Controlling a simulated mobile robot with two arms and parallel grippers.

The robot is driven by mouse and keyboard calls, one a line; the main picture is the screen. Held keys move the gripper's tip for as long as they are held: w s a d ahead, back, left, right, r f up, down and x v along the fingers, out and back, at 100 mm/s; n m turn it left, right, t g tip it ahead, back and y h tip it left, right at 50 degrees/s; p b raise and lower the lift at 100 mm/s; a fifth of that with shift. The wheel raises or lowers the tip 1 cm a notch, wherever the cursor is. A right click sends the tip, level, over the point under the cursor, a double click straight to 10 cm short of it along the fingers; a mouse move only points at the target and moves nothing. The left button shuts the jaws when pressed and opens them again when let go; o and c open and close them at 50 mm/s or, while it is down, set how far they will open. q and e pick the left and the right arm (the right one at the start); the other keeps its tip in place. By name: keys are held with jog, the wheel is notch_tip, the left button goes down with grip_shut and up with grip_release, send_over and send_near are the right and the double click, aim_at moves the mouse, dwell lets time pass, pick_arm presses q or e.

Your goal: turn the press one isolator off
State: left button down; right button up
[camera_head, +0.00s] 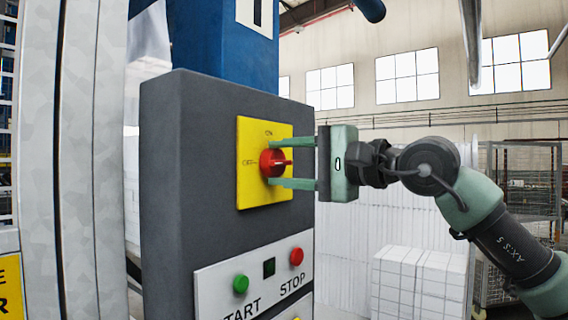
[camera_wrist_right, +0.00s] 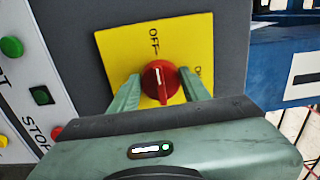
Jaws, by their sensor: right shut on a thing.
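The isolator is a red rotary knob (camera_head: 272,162) on a yellow plate (camera_head: 253,192), on the dark grey front of the press column. ON is printed above the knob and OFF to its left. The knob's handle lies level, in line with OFF. In the right wrist view the knob (camera_wrist_right: 160,80) has a white mark on the side toward OFF. My right gripper (camera_head: 277,161) comes in from the right, one finger above and one below the knob, shut on it. My left gripper is not in view.
Below the plate, a white panel holds a green START button (camera_head: 240,284) and a red STOP button (camera_head: 296,256). A blue column (camera_head: 225,50) rises above the grey housing (camera_head: 185,180). White stacked blocks (camera_head: 420,280) and a wire cage (camera_head: 525,180) stand behind at right.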

jog(key=o, duration=1.4)
jog(key=shift+c, duration=0.2)
jog(key=shift+s+d+f, duration=0.1)
jog(key=shift+s+d, duration=0.1)
jog(key=shift+d, duration=0.15)
jog(key=b+v, duration=0.3)
jog(key=v, duration=0.4)
